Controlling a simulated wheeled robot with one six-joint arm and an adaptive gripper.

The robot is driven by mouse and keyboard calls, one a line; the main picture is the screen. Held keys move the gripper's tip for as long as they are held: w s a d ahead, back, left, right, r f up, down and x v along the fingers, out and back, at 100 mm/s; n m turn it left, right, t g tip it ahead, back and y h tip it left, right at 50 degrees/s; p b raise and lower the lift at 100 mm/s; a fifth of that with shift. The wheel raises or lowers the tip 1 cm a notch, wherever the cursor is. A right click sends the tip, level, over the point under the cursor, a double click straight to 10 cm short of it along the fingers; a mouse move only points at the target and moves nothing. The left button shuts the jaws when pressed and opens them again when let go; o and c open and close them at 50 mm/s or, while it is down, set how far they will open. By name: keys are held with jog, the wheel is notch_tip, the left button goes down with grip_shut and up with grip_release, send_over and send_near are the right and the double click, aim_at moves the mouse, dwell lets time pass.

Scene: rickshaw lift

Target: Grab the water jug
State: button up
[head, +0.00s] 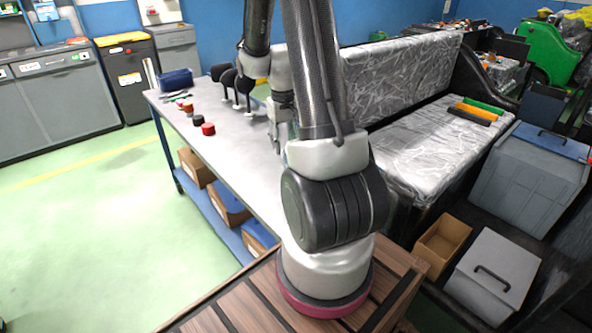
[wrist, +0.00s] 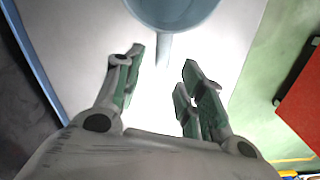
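A blue-grey round vessel, which looks like the water jug (wrist: 175,12), shows at the top of the wrist view, cut off by the frame edge. Its handle (wrist: 163,50) points down toward my gripper (wrist: 164,62). My gripper is open, with one finger to the left of the handle and the other to its right. A gap shows on both sides of the handle, and I see no contact. The jug stands over a pale surface. In the head view I cannot make out the jug; my arm covers that part of the workbench (head: 215,130).
Several small red and dark pieces (head: 208,129), a blue pouch (head: 175,80) and black items on stands (head: 228,78) lie along the workbench. A plastic-wrapped seat (head: 420,140) with coloured bars is to the right. Cardboard boxes (head: 230,202) sit on the lower shelf. Green floor at left is clear.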

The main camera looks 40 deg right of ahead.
aim_at(285, 155)
notch_tip(285, 155, down, 6)
jog(key=shift+a+r, duration=0.1)
jog(key=shift+r, duration=0.15)
jog(key=shift+s, duration=0.1)
grip_shut()
